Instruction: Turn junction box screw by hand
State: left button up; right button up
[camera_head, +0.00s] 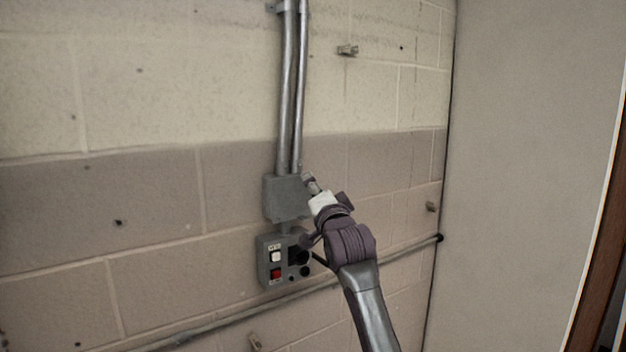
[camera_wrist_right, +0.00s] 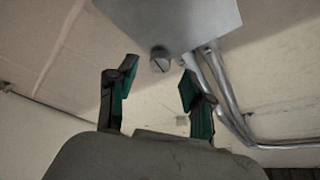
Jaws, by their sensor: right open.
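The grey junction box (camera_head: 284,199) is fixed to the wall below two metal conduits in the head view. Its flat grey face (camera_wrist_right: 185,20) fills the top of the right wrist view. A slotted round screw (camera_wrist_right: 160,60) sticks out from the box's edge there. My right gripper (camera_wrist_right: 158,85) is open, its two teal-padded fingers apart. The screw lies between the fingertip lines, slightly beyond them, with no contact visible. In the head view my right gripper (camera_head: 311,184) is at the box's right side; the screw cannot be made out there. My left gripper is not in view.
A control box (camera_head: 270,262) with a white button, a red button and dark knobs sits below the junction box, partly behind my right arm. Vertical conduits (camera_head: 286,90) rise above. A horizontal pipe (camera_head: 215,324) runs low along the wall. A pale panel (camera_head: 530,150) stands at right.

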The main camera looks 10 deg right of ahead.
jog(key=shift+x, duration=1.2)
grip_shut()
